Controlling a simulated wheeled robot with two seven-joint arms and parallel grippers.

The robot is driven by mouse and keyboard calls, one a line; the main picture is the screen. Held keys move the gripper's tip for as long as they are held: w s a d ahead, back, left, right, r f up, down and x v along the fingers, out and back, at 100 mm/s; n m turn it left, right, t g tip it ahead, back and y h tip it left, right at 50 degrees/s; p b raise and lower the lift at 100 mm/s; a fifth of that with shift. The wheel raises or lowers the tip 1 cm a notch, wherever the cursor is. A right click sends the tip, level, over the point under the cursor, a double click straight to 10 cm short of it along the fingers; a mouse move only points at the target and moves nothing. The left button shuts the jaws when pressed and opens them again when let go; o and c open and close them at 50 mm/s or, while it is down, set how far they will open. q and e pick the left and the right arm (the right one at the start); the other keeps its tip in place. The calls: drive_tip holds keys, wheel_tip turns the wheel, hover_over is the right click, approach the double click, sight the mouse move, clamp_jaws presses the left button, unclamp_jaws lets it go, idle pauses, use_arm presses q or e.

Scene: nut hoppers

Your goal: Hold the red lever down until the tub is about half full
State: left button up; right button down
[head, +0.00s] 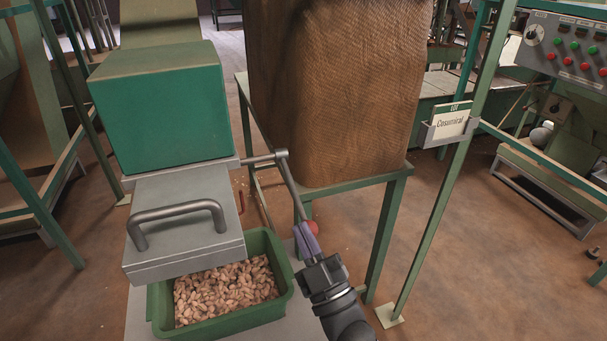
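The green tub (286,274) stands under the grey hopper outlet box (190,215), which hides its back left part. Pale brown nuts (225,290) cover the visible floor of the tub, with their surface below the rim. My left gripper is not in view.
A green hopper housing (160,110) sits above the outlet box, which has a grey handle (180,215). A large brown sack (340,90) stands on a green frame behind the lever. A green post (440,200) with a label holder rises at the right.

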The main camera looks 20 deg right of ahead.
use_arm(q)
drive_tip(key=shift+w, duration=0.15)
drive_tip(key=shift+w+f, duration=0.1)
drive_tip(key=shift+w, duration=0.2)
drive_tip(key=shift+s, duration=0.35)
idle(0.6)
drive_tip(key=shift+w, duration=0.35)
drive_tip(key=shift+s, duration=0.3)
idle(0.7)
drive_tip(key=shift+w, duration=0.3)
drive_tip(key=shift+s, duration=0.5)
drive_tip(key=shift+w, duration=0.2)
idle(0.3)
